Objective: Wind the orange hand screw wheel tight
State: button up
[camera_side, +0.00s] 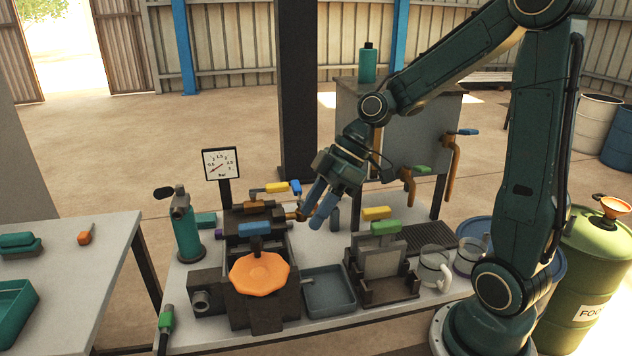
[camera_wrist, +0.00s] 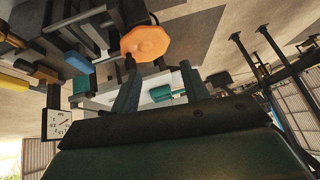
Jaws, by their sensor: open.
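The orange hand screw wheel (camera_side: 260,273) is a flat, many-sided disc at the front of a dark press (camera_side: 265,316) on the grey bench. It also shows in the wrist view (camera_wrist: 146,43), near the top and beyond the fingertips. My gripper (camera_side: 318,206) is above and behind the wheel, to its right in the side view, with its fingers pointing down and left. The fingers are spread apart with nothing between them, as the wrist view also shows (camera_wrist: 158,78). The gripper is apart from the wheel. How tight the wheel is cannot be told.
A blue-handled lever (camera_side: 255,229) stands just behind the wheel. A gauge (camera_side: 221,164) is on a post at the back left. Glass mugs (camera_side: 435,267) stand near my base.

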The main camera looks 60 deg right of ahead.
aim_at(260, 236)
jog(key=w+d+f+n+t+y, duration=0.2)
jog(key=w+d+f+t+y, duration=0.1)
jog(key=d, duration=0.4)
jog(key=shift+w+f+n+y, duration=0.4)
jog(key=shift+w+f+y, duration=0.3)
jog(key=shift+w+y, duration=0.7)
jog(key=shift+a, duration=0.15)
jog(key=shift+x, duration=6.8)
jog(key=c, duration=1)
